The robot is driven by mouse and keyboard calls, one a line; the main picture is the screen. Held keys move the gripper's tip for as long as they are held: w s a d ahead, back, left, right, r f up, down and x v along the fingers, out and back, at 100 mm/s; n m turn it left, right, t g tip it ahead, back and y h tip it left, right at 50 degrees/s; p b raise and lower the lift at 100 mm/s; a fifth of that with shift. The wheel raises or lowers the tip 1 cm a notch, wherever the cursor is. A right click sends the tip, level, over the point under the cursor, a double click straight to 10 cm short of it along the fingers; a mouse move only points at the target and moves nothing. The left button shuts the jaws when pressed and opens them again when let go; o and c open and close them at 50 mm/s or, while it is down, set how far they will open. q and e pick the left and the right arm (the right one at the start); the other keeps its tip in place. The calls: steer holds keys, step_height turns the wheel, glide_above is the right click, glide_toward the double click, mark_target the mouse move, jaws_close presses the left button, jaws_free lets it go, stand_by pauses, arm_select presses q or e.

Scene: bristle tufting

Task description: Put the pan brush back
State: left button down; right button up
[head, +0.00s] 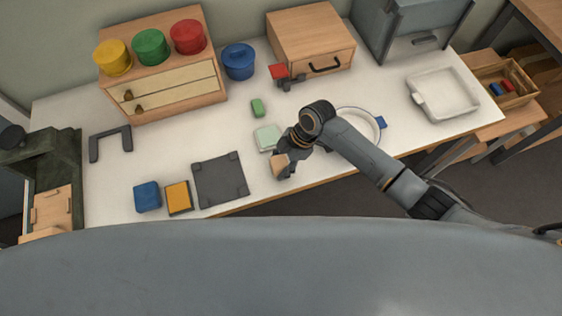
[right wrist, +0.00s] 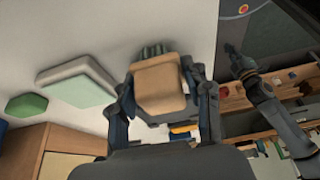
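My right gripper (head: 283,166) is low over the front edge of the white table, left of a white round dish. Its fingers, seen in the right wrist view (right wrist: 162,95), are shut around a tan block with short dark bristles at its far end, which looks like the pan brush (right wrist: 160,82). The tan block also shows in the head view (head: 279,165). Whether the bristles touch the table cannot be told. A pale green pad (head: 266,138) lies just behind the gripper. My left gripper does not show in the head view.
A dark square mat (head: 220,180), an orange block (head: 179,197) and a blue block (head: 147,197) lie to the left. The white round dish (head: 345,109) is partly hidden by my right arm. A white tray (head: 443,95) is at right. The back holds drawers (head: 165,90) and canisters.

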steer(key=o, duration=0.4)
steer(key=shift+c, duration=0.2)
steer(key=shift+r, duration=0.1)
steer(key=shift+r, duration=0.25)
steer(key=b+v, duration=0.1)
steer(key=v, duration=1)
steer(key=shift+r, duration=0.35)
steer(key=shift+d, duration=0.1)
